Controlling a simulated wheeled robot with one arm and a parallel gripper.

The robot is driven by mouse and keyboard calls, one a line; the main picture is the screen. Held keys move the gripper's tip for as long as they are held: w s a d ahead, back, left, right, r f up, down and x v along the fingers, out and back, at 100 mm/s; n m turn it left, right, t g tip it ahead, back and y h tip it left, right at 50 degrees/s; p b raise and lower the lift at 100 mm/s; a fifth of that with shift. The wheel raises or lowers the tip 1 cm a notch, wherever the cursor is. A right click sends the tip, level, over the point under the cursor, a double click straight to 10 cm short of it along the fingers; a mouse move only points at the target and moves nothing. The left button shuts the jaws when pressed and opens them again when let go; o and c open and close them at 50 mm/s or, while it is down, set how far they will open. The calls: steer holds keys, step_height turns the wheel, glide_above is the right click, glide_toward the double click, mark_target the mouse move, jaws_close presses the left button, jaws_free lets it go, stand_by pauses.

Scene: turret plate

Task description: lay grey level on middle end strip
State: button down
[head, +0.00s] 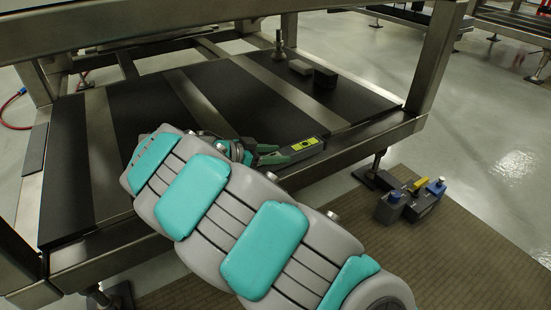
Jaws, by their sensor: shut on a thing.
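My gripper (284,154) is at the front edge of the turret plate, with its green jaws shut on the grey level (312,150). The level has a yellow-green vial window and points to the right. It appears over the black panel (243,100) near the front rim; I cannot tell whether it touches the surface. Bare metal strips run from back to front between black panels: a left one (101,150), a middle one (196,100) and a right one (290,88). My arm hides the front end of the middle strip and part of the level's near end.
A grey block (301,67) and a black block (325,78) stand at the back right of the plate, by an upright post (279,45). Metal frame posts (436,55) flank the plate. A dark fixture with blue caps (411,202) sits on the brown mat (480,235).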

steer(key=shift+f, duration=0.8)
steer(key=shift+f+b, duration=0.25)
steer(key=shift+b, duration=0.15)
steer(key=shift+c, duration=1.2)
jaws_free()
steer(key=shift+r, duration=0.1)
steer(key=shift+r+p, duration=0.3)
steer(key=shift+p, duration=0.25)
steer(key=v, duration=1.2)
steer(key=shift+f, duration=0.2)
